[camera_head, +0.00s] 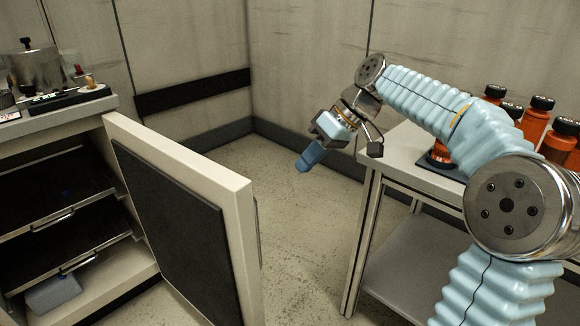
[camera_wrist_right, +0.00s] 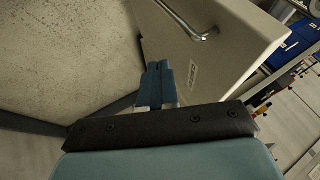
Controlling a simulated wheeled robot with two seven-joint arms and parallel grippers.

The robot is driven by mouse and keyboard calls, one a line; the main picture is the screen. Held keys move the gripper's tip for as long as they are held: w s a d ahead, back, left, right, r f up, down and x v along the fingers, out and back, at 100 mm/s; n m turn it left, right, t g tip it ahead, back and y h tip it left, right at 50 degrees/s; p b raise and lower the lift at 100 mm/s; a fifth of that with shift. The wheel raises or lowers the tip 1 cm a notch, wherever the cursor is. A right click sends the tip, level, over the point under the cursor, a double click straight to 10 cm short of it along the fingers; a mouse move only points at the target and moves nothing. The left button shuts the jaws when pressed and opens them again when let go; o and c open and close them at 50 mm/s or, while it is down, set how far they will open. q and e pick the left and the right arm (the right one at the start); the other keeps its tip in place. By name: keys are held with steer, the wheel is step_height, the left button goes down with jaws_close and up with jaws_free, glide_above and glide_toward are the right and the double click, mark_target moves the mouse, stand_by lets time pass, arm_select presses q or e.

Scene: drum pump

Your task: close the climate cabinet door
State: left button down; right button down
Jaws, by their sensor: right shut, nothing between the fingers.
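The climate cabinet (camera_head: 135,270) stands at the left with its door (camera_head: 205,170) swung wide open. The door is cream with a dark inner panel that faces left. Its outer face, with a metal bar handle (camera_wrist_right: 205,32), shows in the right wrist view. My right gripper (camera_head: 304,164) is shut and empty, to the right of the door and apart from it, with blue fingers pointing down. In the wrist view the fingers (camera_wrist_right: 158,82) show closed together in front of the door's outer face. My left gripper is not in view.
Dark shelves (camera_head: 60,245) with metal handles sit inside the cabinet. Instruments (camera_head: 65,98) stand on its top. A grey table (camera_head: 395,170) with several orange bottles (camera_head: 535,122) stands at the right under my arm. Bare floor (camera_head: 300,240) lies between door and table.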

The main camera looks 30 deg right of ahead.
steer(key=w+a+f+b, duration=0.1)
steer(key=a+f, duration=0.6)
steer(key=a, duration=0.1)
steer(key=shift+a, duration=0.25)
